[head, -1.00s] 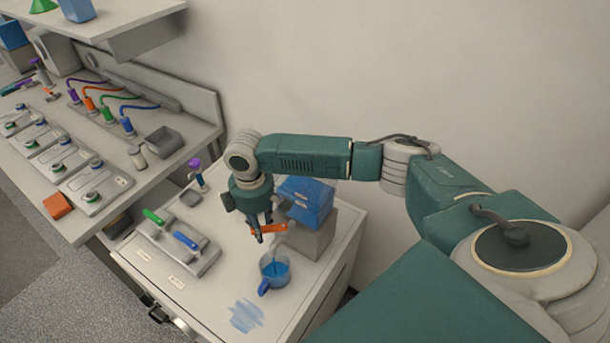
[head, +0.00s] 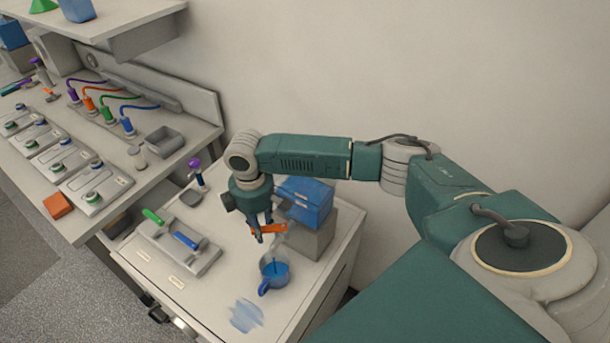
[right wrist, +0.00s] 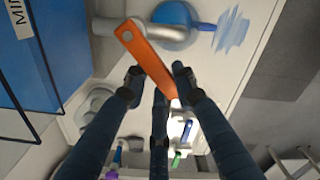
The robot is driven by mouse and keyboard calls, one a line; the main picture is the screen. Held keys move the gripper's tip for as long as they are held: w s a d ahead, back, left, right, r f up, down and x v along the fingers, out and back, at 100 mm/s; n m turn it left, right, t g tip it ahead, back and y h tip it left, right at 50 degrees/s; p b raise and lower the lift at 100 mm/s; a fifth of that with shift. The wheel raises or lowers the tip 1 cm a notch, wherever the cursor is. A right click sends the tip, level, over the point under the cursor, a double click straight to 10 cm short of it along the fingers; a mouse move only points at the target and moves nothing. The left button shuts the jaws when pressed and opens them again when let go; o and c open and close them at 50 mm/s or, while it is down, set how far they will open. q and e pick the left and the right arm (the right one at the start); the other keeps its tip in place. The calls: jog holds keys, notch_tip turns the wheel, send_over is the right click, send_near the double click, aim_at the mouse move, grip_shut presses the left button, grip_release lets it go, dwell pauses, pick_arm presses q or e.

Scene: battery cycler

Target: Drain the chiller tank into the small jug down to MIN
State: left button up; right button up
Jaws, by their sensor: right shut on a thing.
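The chiller tank (head: 306,203) holds blue liquid and stands on a grey block at the back of the bench. Its side fills the left of the right wrist view (right wrist: 28,65), with a partly cut-off label. An orange valve lever (head: 272,229) sits at its front; it also shows in the right wrist view (right wrist: 143,58). My right gripper (head: 262,236) is shut on the lever. The small jug (head: 274,271) stands below the spout, holding blue liquid, its blue handle towards the front. A thin blue streak above its liquid may be a stream. My left gripper is out of view.
A blue smear (head: 246,316) lies on the bench in front of the jug. Left of it, a grey tray (head: 208,262) holds a green-handled and a blue-handled tool. A longer bench (head: 140,185) with several cabled plugs stands further left.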

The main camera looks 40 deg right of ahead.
dwell(0.3)
jog(key=m, duration=0.1)
jog(key=w+d+m, duration=0.1)
jog(key=shift+m, duration=0.4)
dwell(2.6)
jog(key=m, duration=0.2)
jog(key=d+m, duration=0.1)
jog(key=w+d+m, duration=0.1)
jog(key=m, duration=0.1)
jog(key=shift+d+m, duration=0.25)
jog(key=shift+m, duration=0.05)
jog(key=shift+w+d, duration=0.1)
jog(key=shift+d, duration=0.1)
jog(key=shift+o, duration=1.2)
notch_tip(320, 180, up, 8)
jog(key=shift+w+d, duration=0.25)
